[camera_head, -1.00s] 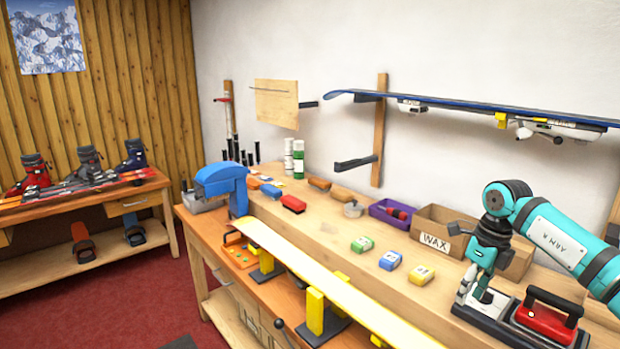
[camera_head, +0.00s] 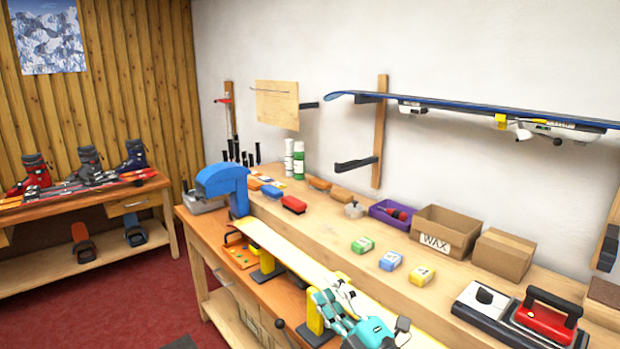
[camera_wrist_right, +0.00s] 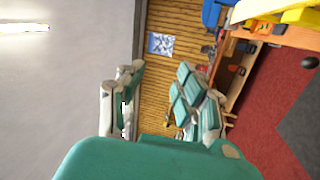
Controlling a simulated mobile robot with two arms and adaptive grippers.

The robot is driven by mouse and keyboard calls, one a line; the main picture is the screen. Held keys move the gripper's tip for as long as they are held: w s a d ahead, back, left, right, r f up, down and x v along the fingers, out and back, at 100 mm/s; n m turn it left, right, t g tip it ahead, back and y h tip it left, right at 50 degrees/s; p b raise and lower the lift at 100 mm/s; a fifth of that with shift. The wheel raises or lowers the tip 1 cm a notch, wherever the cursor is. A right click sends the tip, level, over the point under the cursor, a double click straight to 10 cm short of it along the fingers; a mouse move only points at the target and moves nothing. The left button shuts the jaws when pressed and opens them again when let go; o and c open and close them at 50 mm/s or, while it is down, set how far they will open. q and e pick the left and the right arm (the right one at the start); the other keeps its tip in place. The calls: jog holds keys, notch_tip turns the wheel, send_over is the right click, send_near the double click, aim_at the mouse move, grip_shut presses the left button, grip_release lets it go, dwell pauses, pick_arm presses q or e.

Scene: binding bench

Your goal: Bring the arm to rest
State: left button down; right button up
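My right gripper (camera_head: 335,298) is low in the head view, in front of the pale yellow ski (camera_head: 290,262) and partly covering it. Whether it touches the ski cannot be told from this view. In the right wrist view its two teal and grey fingers (camera_wrist_right: 158,98) stand apart, with the wooden wall showing between them and nothing held. My left gripper is in neither view.
The red waxing iron (camera_head: 546,321) rests on its stand at the right of the bench. Wax blocks (camera_head: 391,261), an open box marked WAX (camera_head: 446,233) and a closed box (camera_head: 503,255) stand behind. A blue ski (camera_head: 460,107) is on wall brackets.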

jog(key=s+d+f+m+g+h, duration=0.3)
jog(key=s+d+f+m+h, duration=0.3)
jog(key=f+m, duration=0.25)
jog(key=s+d+f+m+g+h, duration=0.2)
jog(key=s+d+f+m+h, duration=0.35)
jog(key=d+f+m, duration=0.3)
jog(key=s+d+f+m+g, duration=0.15)
jog(key=s+f+g, duration=0.35)
jog(key=s, duration=0.6)
jog(key=s+d+f+m+g, duration=0.1)
jog(key=s+f+m+g, duration=0.3)
jog(key=s, duration=0.6)
notch_tip(320, 180, down, 29)
jog(key=s+n+g, duration=0.1)
jog(key=s+n, duration=0.1)
jog(key=s+d+f+g, duration=0.1)
jog(key=s+d+f, duration=0.1)
jog(key=s+f, duration=1.2)
jog(key=shift+s+d+g+h, duration=0.3)
jog(key=shift+s+h, duration=0.05)
jog(key=shift+s, duration=0.4)
